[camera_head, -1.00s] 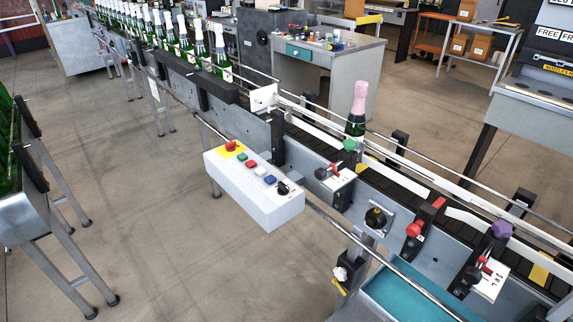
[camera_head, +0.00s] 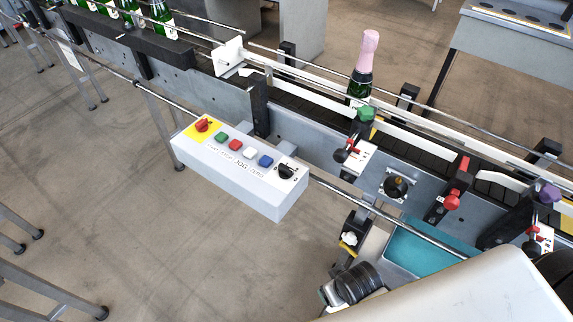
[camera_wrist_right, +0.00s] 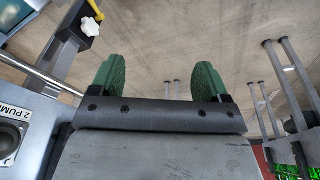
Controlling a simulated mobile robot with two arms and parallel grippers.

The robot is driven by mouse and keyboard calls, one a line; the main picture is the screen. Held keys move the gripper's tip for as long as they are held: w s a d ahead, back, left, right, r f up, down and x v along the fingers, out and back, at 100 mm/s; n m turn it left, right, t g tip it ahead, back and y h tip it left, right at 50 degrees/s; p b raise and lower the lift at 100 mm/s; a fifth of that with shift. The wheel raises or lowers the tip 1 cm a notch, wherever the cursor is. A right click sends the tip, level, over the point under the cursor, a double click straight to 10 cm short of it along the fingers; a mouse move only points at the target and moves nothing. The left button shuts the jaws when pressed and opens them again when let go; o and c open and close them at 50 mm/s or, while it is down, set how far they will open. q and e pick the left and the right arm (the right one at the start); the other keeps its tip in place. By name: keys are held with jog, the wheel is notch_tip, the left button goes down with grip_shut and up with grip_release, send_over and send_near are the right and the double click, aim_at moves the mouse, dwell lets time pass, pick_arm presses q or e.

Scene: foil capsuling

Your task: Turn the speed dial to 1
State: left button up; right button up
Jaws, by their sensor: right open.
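A white control box (camera_head: 240,172) is mounted on the rail in front of the conveyor, in the middle of the head view. A black rotary dial (camera_head: 286,171) sits at the right end of its top, with small markings beside it too small to read surely. My right arm comes in at the lower right of the head view, its black wrist below and right of the box, apart from it. In the right wrist view my right gripper (camera_wrist_right: 158,80) is open, with two green fingers apart and only floor between them. My left gripper is not in view.
The box also carries a red knob (camera_head: 202,125) on yellow and several coloured buttons. A rail (camera_head: 420,236) runs right of the box above a teal tray (camera_head: 425,250). A black knob (camera_head: 395,187) is on the conveyor side. A pink-foiled bottle (camera_head: 363,68) stands behind.

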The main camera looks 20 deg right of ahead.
aim_at(286, 167)
notch_tip(286, 167, up, 12)
jog(key=w+a+y, duration=0.1)
jog(key=w+a, duration=0.2)
jog(key=w+a+m+g+y, duration=0.1)
jog(key=w+a+m, duration=0.2)
jog(key=w+a, duration=0.6)
jog(key=w+d+r+m, duration=0.1)
jog(key=w, duration=0.3)
jog(key=w+d+r+m, duration=0.1)
jog(key=w+m, duration=0.1)
jog(key=w, duration=0.2)
jog(key=w+d+m+g+h, duration=0.1)
jog(key=w, duration=0.4)
jog(key=shift+d+r, duration=0.25)
jog(key=shift+r, duration=0.15)
jog(key=w+d+r+m+h, duration=0.1)
jog(key=w+d+r+m, duration=0.45)
jog(key=w, duration=0.25)
jog(key=shift+g, duration=0.4)
notch_tip(286, 167, down, 10)
jog(key=shift+s+f+p, duration=0.15)
jog(key=shift+f+p, duration=0.05)
jog(key=shift+p, duration=0.45)
jog(key=c, duration=0.9)
